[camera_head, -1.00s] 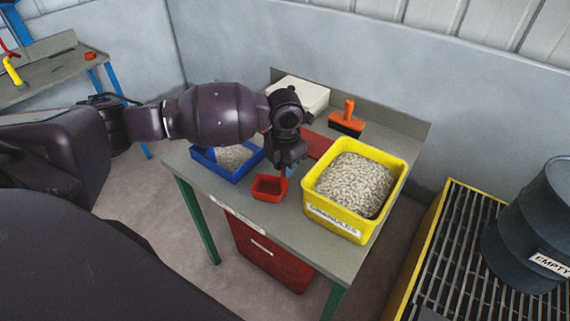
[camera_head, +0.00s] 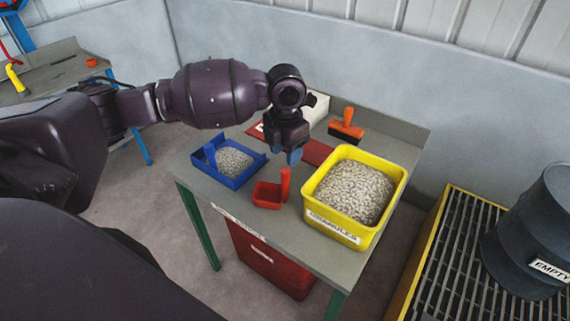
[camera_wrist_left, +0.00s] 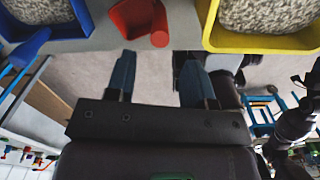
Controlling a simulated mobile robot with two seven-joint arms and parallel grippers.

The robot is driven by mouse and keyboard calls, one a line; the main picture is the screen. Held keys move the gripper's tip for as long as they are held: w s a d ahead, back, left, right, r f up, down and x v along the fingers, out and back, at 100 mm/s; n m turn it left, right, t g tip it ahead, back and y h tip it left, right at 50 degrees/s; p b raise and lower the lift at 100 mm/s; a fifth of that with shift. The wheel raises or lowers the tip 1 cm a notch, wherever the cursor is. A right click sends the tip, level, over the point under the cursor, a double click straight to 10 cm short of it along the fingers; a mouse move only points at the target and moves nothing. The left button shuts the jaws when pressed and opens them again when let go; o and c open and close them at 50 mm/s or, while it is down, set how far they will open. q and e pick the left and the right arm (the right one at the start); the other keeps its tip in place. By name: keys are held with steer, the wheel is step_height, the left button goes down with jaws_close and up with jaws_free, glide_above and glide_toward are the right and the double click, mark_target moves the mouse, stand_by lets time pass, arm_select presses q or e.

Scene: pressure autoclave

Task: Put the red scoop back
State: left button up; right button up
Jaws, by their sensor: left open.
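The red scoop (camera_head: 268,194) stands on the table with its handle pointing up, between the blue tray and the yellow bin. It also shows in the left wrist view (camera_wrist_left: 137,20). My left gripper (camera_head: 294,157) is open and empty, a little above and behind the scoop's handle, not touching it. Its blue fingertips are apart in the left wrist view (camera_wrist_left: 157,72). A dark red flat patch (camera_head: 316,152) lies on the table behind the gripper, partly hidden by it. My right gripper is not in view.
A blue tray (camera_head: 229,183) with granules and a blue scoop stands left. A yellow bin (camera_head: 322,220) of granules stands right. An orange-handled brush (camera_head: 346,129) and a pale box (camera_head: 318,112) are at the back. A red box (camera_head: 262,258) is under the table.

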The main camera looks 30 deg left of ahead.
arm_select(q)
step_height(320, 180, up, 5)
steer(key=shift+f, duration=0.1)
stand_by(0.3)
stand_by(0.4)
